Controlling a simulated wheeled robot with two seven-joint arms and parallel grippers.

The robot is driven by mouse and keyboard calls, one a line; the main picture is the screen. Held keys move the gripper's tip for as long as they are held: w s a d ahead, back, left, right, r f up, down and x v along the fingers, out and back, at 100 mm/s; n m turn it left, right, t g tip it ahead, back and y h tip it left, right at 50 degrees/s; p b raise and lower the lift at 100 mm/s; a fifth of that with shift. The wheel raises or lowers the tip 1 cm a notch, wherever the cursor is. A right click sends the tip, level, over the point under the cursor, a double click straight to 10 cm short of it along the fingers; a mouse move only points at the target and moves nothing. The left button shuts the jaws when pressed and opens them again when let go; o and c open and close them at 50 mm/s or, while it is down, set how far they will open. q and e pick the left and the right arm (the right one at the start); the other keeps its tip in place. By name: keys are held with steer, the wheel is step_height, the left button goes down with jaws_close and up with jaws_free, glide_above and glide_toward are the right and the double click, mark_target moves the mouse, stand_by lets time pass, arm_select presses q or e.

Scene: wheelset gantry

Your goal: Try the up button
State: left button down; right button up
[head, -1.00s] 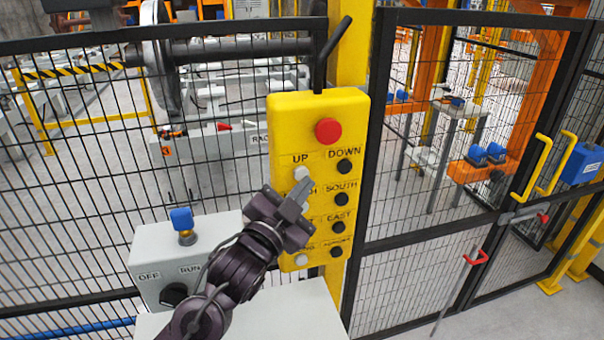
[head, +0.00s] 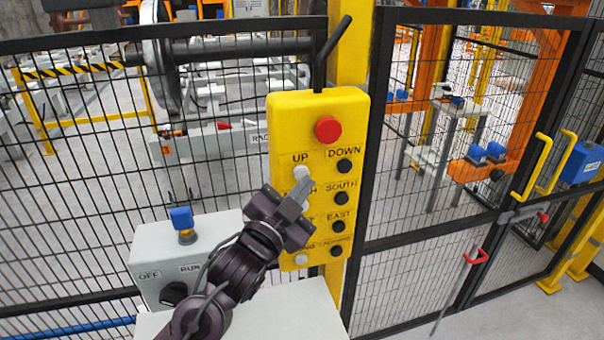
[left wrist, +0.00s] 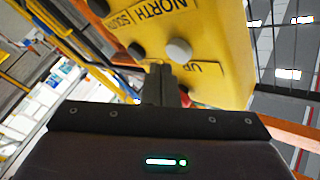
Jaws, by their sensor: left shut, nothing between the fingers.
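The yellow pendant (head: 318,112) hangs upright at the fence post, with labelled buttons and a red stop knob (head: 328,130). The pale round UP button (head: 301,172) is under the UP label. It also shows in the left wrist view (left wrist: 179,50), beside the fingertips. My left gripper (head: 305,186) is shut and empty. Its tips are just below and right of the UP button in the head view, partly covering the labels beneath. In the left wrist view the shut fingers (left wrist: 162,75) partly hide the red knob. I see no clear contact with the button. My right gripper is out of view.
A grey box (head: 150,283) with an OFF/RUN knob and a blue-topped part (head: 182,222) stands left of my left arm. Black mesh fence (head: 80,200) runs behind. A gate with yellow handles (head: 540,165) is at the right.

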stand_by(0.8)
arm_select(q)
steer(key=shift+w+a, duration=0.1)
steer(key=shift+w, duration=0.3)
steer(key=shift+w+a, duration=0.2)
steer(key=shift+w, duration=0.2)
stand_by(1.6)
steer(key=shift+s+d, duration=0.25)
steer(key=shift+s, duration=0.55)
steer(key=s, duration=0.1)
steer(key=s+d, duration=0.1)
steer(key=s, duration=0.2)
steer(key=shift+s+d, duration=0.3)
steer(key=shift+s, duration=0.05)
